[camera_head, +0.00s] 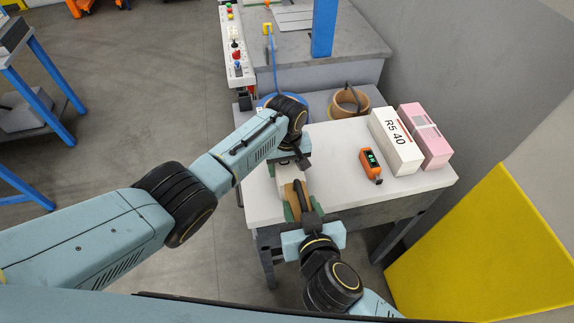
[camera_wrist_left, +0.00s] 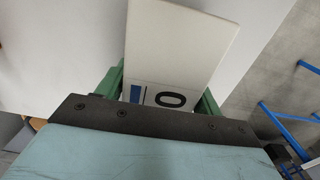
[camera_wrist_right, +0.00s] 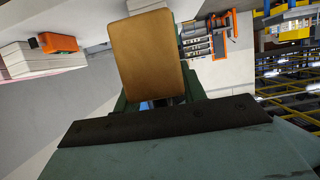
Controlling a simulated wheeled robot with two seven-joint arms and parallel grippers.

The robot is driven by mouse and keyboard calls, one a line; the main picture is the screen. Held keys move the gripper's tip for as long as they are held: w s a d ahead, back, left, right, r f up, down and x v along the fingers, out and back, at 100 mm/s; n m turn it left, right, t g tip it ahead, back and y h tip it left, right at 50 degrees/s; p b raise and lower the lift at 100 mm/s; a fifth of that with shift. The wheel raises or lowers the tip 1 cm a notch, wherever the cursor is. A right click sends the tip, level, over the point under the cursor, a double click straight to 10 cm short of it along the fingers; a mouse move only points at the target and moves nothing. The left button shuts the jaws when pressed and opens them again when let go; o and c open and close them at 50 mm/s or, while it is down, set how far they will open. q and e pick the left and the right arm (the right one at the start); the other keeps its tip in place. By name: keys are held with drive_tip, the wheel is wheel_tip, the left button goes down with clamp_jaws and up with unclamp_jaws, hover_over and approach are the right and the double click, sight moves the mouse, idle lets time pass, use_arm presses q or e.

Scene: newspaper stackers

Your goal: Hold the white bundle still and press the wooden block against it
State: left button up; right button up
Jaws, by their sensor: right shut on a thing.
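The white bundle (camera_head: 288,172), a white block-like pack, lies near the table's left edge; in the left wrist view its white face (camera_wrist_left: 180,45) and a label with a dark "0" show. My left gripper (camera_head: 297,165) is over its far end. Its green fingers (camera_wrist_left: 165,92) stand on both sides of the bundle; whether they grip it is unclear. My right gripper (camera_head: 299,208) is shut on the brown wooden block (camera_wrist_right: 152,50), whose edge (camera_head: 289,193) shows beside the bundle's near end. Whether block and bundle touch is hidden.
The white table (camera_head: 335,190) also holds an orange handheld device (camera_head: 371,165), a white "R5 40" box (camera_head: 396,142) and a pink box (camera_head: 425,136) on the right. A brown roll (camera_head: 349,103) sits behind. The tabletop between gripper and device is clear.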

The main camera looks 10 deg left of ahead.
use_arm(q)
drive_tip(key=o, duration=0.4)
wheel_tip(320, 180, up, 12)
drive_tip(key=shift+r, duration=0.1)
idle(0.5)
drive_tip(key=shift+s, duration=0.1)
use_arm(e)
drive_tip(key=shift+s, duration=0.1)
